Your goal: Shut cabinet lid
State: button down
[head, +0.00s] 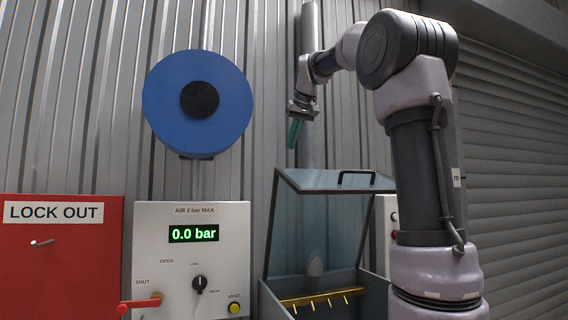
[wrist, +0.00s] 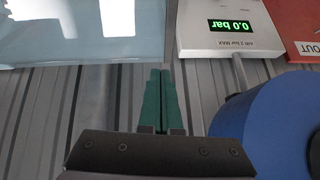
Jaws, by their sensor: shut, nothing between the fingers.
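The cabinet (head: 376,292) is a grey box with its lid (head: 312,222) raised upright. The lid is a clear bluish pane in a grey frame, with a black handle (head: 357,174) along its top edge. Inside the box is a yellow bar with several pegs (head: 322,298). My gripper (head: 293,134) has green fingers and is held above the lid, apart from it, near the wall. In the wrist view the green fingers (wrist: 160,76) are together and empty, and part of the lid pane (wrist: 80,35) shows at upper left.
A white air panel (head: 190,240) reading 0.0 bar, with a red lever (head: 140,302), stands left of the cabinet. A red LOCK OUT box (head: 60,265) is at far left. A blue reel (head: 197,103) hangs on the corrugated wall. A vertical pipe (head: 309,30) runs behind my gripper.

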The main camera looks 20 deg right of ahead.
jog(key=w+r, duration=0.3)
jog(key=w, duration=0.3)
jog(key=shift+n+h, duration=0.4)
jog(key=w+f, duration=0.1)
jog(key=f, duration=0.1)
jog(key=w+f, duration=0.1)
jog(key=f, duration=0.2)
jog(key=w+f, duration=0.1)
jog(key=f, duration=0.2)
jog(key=shift+w+a, duration=0.15)
jog(key=shift+w, duration=0.1)
jog(key=shift+s+f, duration=0.35)
jog(key=shift+s, duration=0.15)
jog(key=shift+s, duration=0.1)
